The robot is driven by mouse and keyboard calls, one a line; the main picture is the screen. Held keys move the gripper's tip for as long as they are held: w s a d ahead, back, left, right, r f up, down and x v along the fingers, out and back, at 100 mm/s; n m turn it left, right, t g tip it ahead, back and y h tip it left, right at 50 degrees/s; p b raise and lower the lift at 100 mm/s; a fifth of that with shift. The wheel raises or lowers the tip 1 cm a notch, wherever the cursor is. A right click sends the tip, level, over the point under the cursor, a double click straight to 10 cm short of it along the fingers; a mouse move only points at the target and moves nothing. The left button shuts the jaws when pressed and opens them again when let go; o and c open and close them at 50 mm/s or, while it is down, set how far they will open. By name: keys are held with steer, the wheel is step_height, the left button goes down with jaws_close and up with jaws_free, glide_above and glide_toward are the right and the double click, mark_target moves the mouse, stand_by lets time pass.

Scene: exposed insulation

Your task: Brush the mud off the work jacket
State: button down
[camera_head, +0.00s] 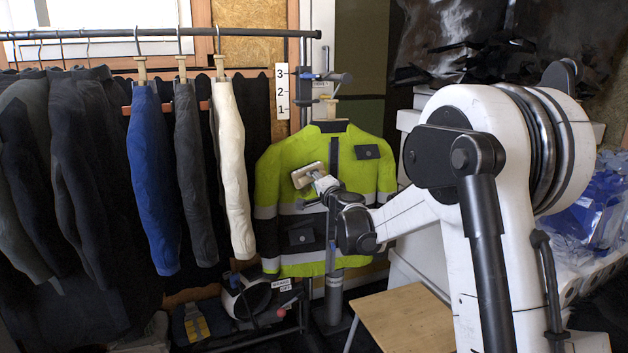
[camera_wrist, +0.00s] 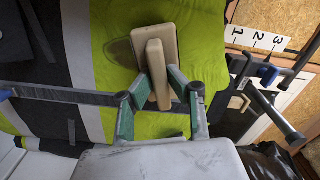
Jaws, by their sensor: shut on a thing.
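The work jacket (camera_head: 348,163) is bright yellow-green with dark panels and grey bands, and hangs upright on a stand. It fills much of the wrist view (camera_wrist: 205,50). My gripper (camera_head: 322,184) is at the jacket's front, left of its dark centre strip. In the wrist view its green-padded fingers (camera_wrist: 163,92) are shut on the handle of a tan brush (camera_wrist: 158,68). The brush's flat back faces the camera; its bristles are hidden. A dark brownish mud patch (camera_wrist: 121,52) shows beside the brush, partly covered by it. I cannot tell whether the bristles touch the cloth.
A rail with dark, blue, grey and white garments (camera_head: 150,180) is left of the jacket. A numbered strip (camera_head: 283,92) and the stand's clamp (camera_head: 325,80) are above it. A wooden-topped table (camera_head: 405,318) is below right. Blue plastic-wrapped items (camera_head: 600,205) lie far right.

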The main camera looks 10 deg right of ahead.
step_height(320, 180, down, 10)
steer(key=b, duration=0.6)
steer(key=shift+a+r, duration=0.15)
stand_by(0.6)
steer(key=shift+w+r+p, duration=0.1)
steer(key=shift+r+p, duration=3)
steer(key=shift+r, duration=2.35)
steer(key=shift+f, duration=0.1)
step_height(320, 180, down, 11)
steer(key=b, duration=0.7)
steer(key=shift+s, duration=0.2)
